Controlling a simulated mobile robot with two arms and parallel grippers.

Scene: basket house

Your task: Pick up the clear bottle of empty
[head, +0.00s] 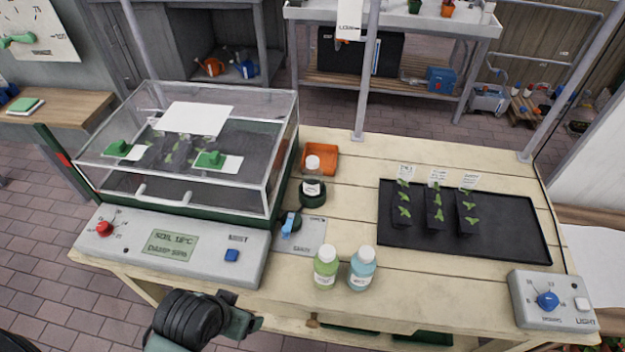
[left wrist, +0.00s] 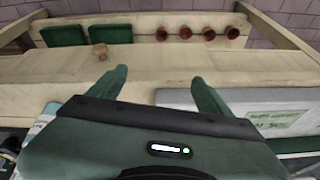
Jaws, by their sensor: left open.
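The clear bottle (head: 312,186) has a white cap and a white label. It stands upright on or in a dark round base near the middle of the table, just in front of an orange tray. It looks empty, though it is small in the picture. My left gripper (head: 243,309) is low at the table's front edge, in front of and left of the bottle and apart from it. In the left wrist view its two fingers (left wrist: 158,88) are spread with nothing between them. The bottle is not visible in that view. My right gripper is not in view.
A green bottle (head: 325,267) and a blue bottle (head: 362,268) stand at the front edge. A clear-lidded propagator (head: 270,185) and its control panel (head: 255,258) fill the left. A black seedling tray (head: 515,235) lies right. Several terracotta pots (left wrist: 185,33) sit below.

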